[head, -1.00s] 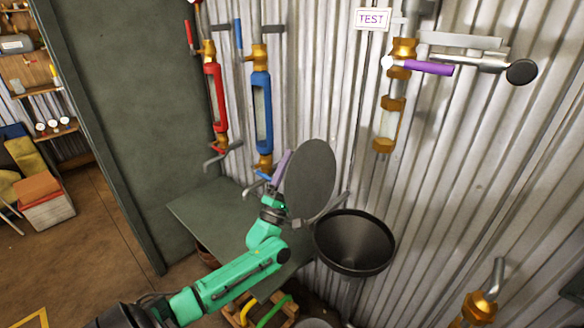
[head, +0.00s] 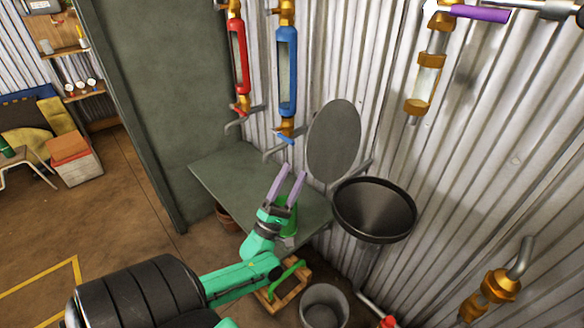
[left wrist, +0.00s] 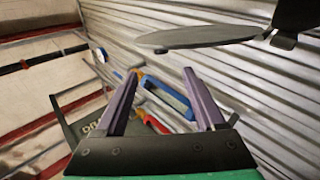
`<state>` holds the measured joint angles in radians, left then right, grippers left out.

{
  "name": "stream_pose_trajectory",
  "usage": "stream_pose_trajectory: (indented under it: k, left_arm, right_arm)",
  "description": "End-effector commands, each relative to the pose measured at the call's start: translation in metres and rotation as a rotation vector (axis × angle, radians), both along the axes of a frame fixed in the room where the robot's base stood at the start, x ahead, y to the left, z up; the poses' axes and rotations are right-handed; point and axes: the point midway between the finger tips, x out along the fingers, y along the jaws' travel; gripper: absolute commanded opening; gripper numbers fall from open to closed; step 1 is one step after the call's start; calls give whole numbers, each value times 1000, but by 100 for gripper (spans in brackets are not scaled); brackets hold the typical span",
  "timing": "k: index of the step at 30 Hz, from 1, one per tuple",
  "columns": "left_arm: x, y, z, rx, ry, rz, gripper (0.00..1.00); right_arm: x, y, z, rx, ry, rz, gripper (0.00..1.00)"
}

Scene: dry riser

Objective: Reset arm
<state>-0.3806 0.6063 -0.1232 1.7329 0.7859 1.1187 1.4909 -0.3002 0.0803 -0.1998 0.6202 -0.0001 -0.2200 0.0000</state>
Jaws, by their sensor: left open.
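My left arm is green, and its gripper (head: 288,180) has two purple fingers. They are spread open with nothing between them. In the head view the gripper is over the dark green table (head: 228,182), in front of the grey oval disc (head: 334,141) and left of the black funnel (head: 375,208). In the left wrist view the open fingers (left wrist: 165,98) point toward the corrugated wall, with the blue-framed gauge (left wrist: 166,97) showing beyond them. My right gripper is not in view.
A red-framed gauge (head: 239,55) and a blue-framed gauge (head: 287,70) hang on the wall above the table. A brass fitting with a purple handle (head: 480,13) is at upper right. A grey bucket (head: 325,306) stands on the floor below. Open floor lies at left.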

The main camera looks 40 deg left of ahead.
Motion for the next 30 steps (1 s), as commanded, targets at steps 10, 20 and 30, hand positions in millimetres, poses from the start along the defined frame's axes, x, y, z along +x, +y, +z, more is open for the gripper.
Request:
stream_pose_trajectory:
  k: [10,20,30]
  left_arm:
    - [0,0,0,0,0,0,72]
    - [13,-13,-161,567,644,203,72]
    - [-166,-73,-414,1632,1405,-232,72]
  right_arm:
    - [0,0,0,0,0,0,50]
    - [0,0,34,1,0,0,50]
    - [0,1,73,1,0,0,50]
